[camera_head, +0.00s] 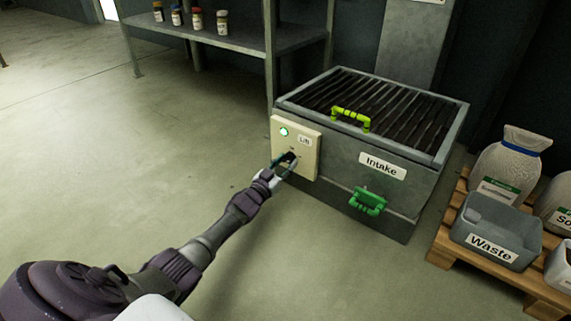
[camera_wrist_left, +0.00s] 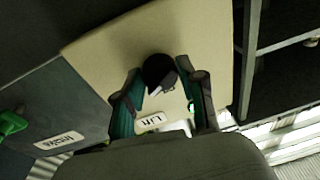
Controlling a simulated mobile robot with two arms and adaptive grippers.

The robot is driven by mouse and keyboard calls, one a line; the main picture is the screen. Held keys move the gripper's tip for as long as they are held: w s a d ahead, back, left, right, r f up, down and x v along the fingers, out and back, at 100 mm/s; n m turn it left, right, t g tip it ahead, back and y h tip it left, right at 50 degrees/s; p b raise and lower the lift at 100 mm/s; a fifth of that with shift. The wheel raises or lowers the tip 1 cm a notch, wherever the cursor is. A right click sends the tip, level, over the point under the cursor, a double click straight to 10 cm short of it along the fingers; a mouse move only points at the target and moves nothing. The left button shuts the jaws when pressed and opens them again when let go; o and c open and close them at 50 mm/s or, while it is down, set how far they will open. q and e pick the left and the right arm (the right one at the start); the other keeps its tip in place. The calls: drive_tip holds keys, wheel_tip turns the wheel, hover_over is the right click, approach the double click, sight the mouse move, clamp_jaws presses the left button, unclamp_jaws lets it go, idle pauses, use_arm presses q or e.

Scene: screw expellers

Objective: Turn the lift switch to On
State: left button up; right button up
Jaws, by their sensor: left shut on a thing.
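The lift switch is a black round knob (camera_wrist_left: 158,68) with a white pointer mark, on a cream panel (camera_head: 308,155) labelled "Lift" on the side of the grey intake box. A round light (camera_head: 284,131) on the panel glows green. My left gripper (camera_head: 284,162) is at the panel, shut on the knob. In the left wrist view, its two teal-lined fingers (camera_wrist_left: 162,90) stand on either side of the knob. The fingers hide part of the knob in the head view, and I cannot read its position marks. My right gripper is not in view.
The intake box (camera_head: 336,170) has a slatted top, a yellow-green handle (camera_head: 351,118) and a green handle (camera_head: 368,201). At right, a pallet (camera_head: 447,243) bears sacks and a grey "Waste" bin (camera_head: 497,230). A shelf (camera_head: 245,40) with jars stands behind. The floor at left is clear.

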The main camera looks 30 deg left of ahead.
use_arm(q)
drive_tip(key=shift+d+f, duration=0.1)
drive_tip(key=o, duration=1.1)
drive_tip(key=shift+o, duration=0.2)
drive_tip(key=s+f, duration=0.1)
drive_tip(key=s, duration=1.1)
drive_tip(key=shift+f, duration=0.15)
